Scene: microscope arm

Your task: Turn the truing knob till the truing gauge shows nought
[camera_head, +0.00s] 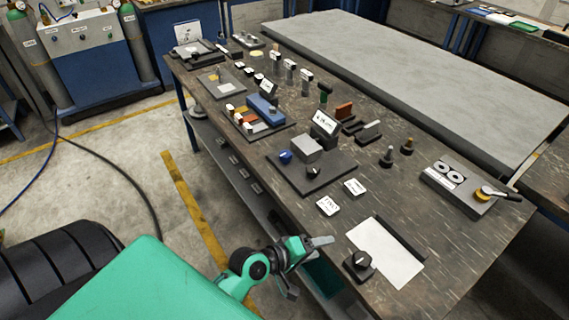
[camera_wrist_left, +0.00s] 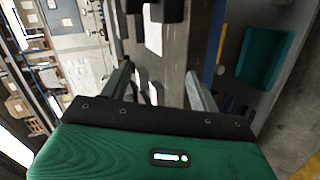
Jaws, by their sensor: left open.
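A dark plate (camera_head: 333,180) on the bench carries a grey block (camera_head: 307,149), a blue knob (camera_head: 285,156) and a black knob (camera_head: 314,171). A tilted white-faced gauge (camera_head: 325,123) stands behind the block; its reading is too small to make out. I cannot tell from lettering which knob is the truing knob. My left gripper (camera_head: 306,262) is open and empty at the bench's front edge, apart from the plate and nearer the camera. Its two spread fingers also show in the left wrist view (camera_wrist_left: 160,85). My right gripper is in neither view.
Two white labels, one the front label (camera_head: 328,206), lie beside the plate. A white sheet (camera_head: 385,252) with another black knob (camera_head: 359,262) lies to the right of my gripper. Several small posts and blocks crowd the bench behind. A grey device (camera_head: 470,188) sits far right.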

